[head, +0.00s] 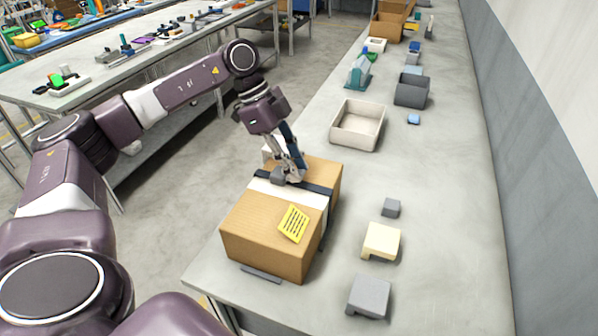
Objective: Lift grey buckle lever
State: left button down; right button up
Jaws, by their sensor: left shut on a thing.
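A closed brown cardboard box (265,235) stands near the front left of the grey table, with a white band, a dark strap (320,188) and a yellow label (293,224) on it. The grey buckle lever (279,176) is on the strap on top of the box, partly hidden by my left gripper. My left gripper (291,176) points down onto the box top and is shut on the grey buckle lever. How far the lever is raised is hard to tell. My right gripper is not in view.
Right of the box lie a small grey block (391,208), a cream block (381,241) and a larger grey block (369,296). Behind it stand a beige open tray (340,143) and a dark grey bin (398,103). The table's right strip is clear beside the wall.

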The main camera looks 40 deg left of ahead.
aim_at(278, 171)
pick_arm(q)
jog(key=h, duration=0.1)
jog(key=a+h, duration=0.1)
jog(key=h, duration=0.1)
jog(key=shift+s+a+t+b, duration=0.1)
jog(key=shift+a+t+b, duration=0.05)
jog(key=shift+t+b, duration=0.2)
jog(key=h, duration=0.1)
jog(key=a+t+h+b, duration=0.1)
jog(key=h, duration=0.1)
jog(key=shift+s+a, duration=0.1)
jog(key=shift+s, duration=0.05)
jog(key=h+b, duration=0.1)
jog(key=h, duration=0.1)
jog(key=shift+s+a+f+h+b, duration=0.1)
jog(key=shift+a+f+h+b, duration=0.1)
jog(key=shift+a+h+b, duration=0.2)
jog(key=shift+s+a+f+t+h+b, duration=0.1)
jog(key=shift+a+t+h+b, duration=0.15)
jog(key=shift+h+b, duration=0.3)
jog(key=shift+s+a+t+h+b, duration=0.15)
jog(key=shift+t+h+b, duration=0.15)
jog(key=shift+h, duration=0.35)
jog(key=shift+w, duration=0.1)
jog(key=c, duration=1.6)
grip_release()
jog(key=shift+a, duration=0.1)
